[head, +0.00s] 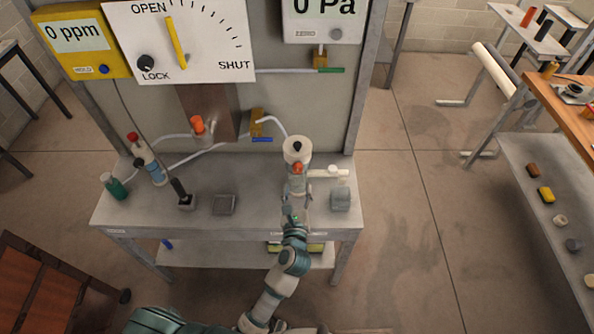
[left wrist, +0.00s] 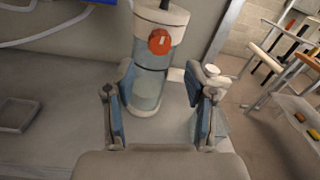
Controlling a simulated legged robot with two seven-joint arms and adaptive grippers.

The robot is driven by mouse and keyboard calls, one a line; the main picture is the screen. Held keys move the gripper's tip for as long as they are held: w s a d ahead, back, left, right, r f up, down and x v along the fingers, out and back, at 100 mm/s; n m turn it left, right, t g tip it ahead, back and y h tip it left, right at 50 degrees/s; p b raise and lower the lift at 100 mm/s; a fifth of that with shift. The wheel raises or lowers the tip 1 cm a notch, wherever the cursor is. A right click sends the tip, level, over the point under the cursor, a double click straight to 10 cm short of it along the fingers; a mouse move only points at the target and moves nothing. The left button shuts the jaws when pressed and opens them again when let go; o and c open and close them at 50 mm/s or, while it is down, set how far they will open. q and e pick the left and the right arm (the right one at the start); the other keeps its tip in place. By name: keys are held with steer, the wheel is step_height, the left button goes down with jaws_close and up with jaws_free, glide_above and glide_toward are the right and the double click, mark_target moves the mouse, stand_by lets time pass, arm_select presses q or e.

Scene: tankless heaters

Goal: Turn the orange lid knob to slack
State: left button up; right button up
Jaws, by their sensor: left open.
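An upright canister with a pale lid (head: 297,149) and clear body stands on the grey bench near its right end. An orange knob (head: 298,168) sits on the near side of its lid. In the left wrist view the orange knob (left wrist: 160,41) faces me, high on the canister (left wrist: 149,88). My left gripper (head: 296,197) is open in front of the canister. In the left wrist view its blue-padded fingers (left wrist: 160,82) stand left and right of the body, below the knob. I cannot tell whether they touch it. My right gripper is not in view.
Another orange knob (head: 198,124) sits on the brown box behind. A white dial panel (head: 205,40) reads OPEN, SHUT and LOCK. A grey block (head: 341,199) stands right of the canister.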

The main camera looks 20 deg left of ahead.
mark_target(298, 172)
arm_select(q)
steer(key=x, duration=0.7)
steer(key=shift+c, duration=0.3)
steer(key=shift+p, duration=0.3)
jaws_close()
